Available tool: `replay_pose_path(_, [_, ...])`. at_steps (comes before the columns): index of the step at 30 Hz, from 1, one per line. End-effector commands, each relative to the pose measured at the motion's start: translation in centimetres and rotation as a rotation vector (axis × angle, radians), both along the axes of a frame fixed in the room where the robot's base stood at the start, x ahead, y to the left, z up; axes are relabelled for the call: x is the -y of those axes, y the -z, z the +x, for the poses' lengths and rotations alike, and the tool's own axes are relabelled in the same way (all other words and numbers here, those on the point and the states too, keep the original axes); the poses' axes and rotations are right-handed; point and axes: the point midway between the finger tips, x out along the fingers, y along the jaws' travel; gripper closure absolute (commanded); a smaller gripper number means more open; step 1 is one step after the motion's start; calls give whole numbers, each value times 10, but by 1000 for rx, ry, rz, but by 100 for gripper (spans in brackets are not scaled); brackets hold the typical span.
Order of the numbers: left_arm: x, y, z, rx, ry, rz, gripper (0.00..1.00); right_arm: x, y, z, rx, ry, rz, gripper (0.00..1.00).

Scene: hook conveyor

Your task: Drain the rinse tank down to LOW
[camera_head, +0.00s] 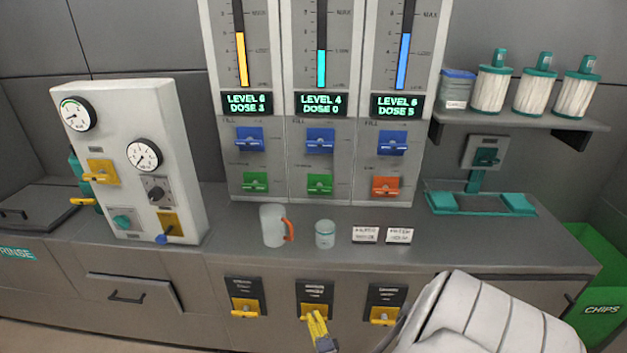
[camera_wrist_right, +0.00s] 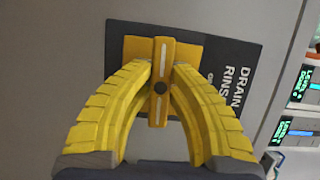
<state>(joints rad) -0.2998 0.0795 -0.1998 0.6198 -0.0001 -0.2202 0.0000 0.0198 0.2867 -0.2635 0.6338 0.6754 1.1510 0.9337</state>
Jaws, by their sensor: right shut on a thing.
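The middle drain valve has a yellow handle on a dark plate in the counter front; the wrist view shows its plate (camera_wrist_right: 232,75) reading "DRAIN RINSE". My right gripper (camera_head: 315,314) is at this valve, its yellow fingers shut on the handle (camera_wrist_right: 160,82) from both sides. The handle's bar lies parallel to the lettering. My left gripper is not in view.
Similar yellow drain handles sit left (camera_head: 244,306) and right (camera_head: 384,315) of the gripped one. A mug (camera_head: 272,226), a jar (camera_head: 325,234) and two small labelled cards stand on the counter (camera_head: 460,237). A dial panel (camera_head: 128,120) stands at left.

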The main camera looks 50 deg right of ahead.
Motion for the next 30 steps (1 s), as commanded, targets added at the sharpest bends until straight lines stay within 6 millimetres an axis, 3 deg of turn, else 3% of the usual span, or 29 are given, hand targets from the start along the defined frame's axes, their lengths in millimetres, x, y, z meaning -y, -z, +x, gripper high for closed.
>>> replay_pose_path(2, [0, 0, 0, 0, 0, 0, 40, 1, -1, 1, 2, 1, 0, 100])
replay_pose_path(3, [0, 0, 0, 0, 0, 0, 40, 1, -1, 1, 2, 1, 0, 81])
replay_pose_path(9, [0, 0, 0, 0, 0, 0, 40, 1, -1, 1, 1, 1, -1, 58])
replay_pose_path(20, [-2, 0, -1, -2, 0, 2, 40, -3, 0, -4, 1, 0, 1, 58])
replay_pose_path(30, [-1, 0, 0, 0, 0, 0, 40, -28, 0, -46, -1, 0, 2, 58])
